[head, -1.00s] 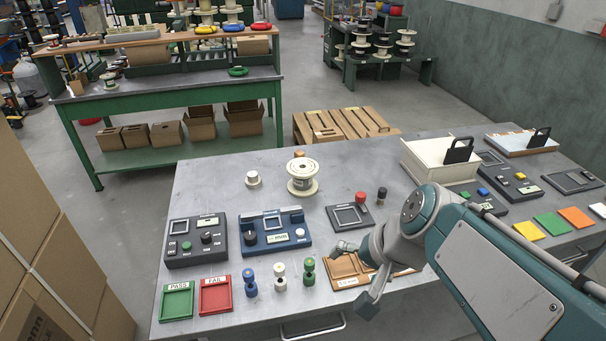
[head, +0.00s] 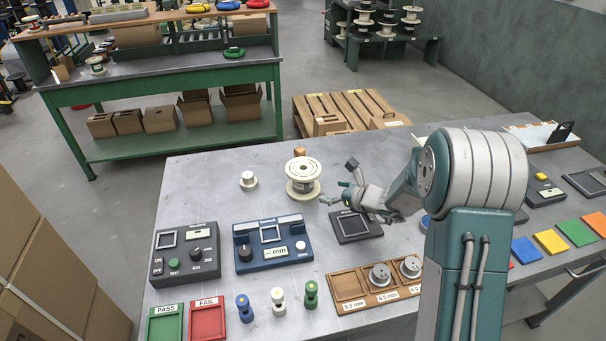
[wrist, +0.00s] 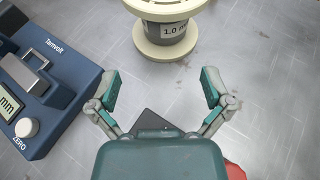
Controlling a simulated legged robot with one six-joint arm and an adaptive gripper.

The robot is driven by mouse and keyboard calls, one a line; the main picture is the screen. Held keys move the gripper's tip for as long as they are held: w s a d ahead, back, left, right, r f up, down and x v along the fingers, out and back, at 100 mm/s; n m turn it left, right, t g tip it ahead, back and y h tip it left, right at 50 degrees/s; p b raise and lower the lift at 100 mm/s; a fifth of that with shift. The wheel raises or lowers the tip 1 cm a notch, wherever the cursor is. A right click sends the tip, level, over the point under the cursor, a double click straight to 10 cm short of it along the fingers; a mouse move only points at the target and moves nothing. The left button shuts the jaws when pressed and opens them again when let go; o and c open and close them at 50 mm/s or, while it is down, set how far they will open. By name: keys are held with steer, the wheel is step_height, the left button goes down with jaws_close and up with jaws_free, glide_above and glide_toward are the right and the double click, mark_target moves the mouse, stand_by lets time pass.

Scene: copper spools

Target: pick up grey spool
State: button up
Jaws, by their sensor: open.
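A large spool (head: 302,177) with cream flanges and a grey winding stands upright on the metal table in the head view. In the wrist view the same spool (wrist: 167,27) is at the top centre, labelled "1.0", with its top cut off by the frame. My gripper (head: 338,182) is just right of it, apart from it, fingers pointing towards it. In the wrist view my gripper (wrist: 161,86) is open and empty, with bare table between the fingers and the spool. Two small grey spools (head: 380,275) (head: 411,267) sit in a wooden tray (head: 350,284) nearer the front.
A blue measuring device (head: 272,245) stands in front of the large spool, and in the wrist view this device (wrist: 45,95) is at the left. A small white-topped spool (head: 248,180) stands left of the large spool. A dark square device (head: 355,227) lies below my gripper.

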mark_target(311, 184)
steer(key=shift+w+f, duration=0.3)
steer(key=shift+m, duration=0.3)
steer(key=x, duration=0.5)
steer(key=shift+w, duration=0.15)
steer(key=x, duration=0.5)
steer(key=shift+w+a+r, duration=0.2)
steer(key=shift+w+r, duration=0.05)
steer(key=c, duration=1)
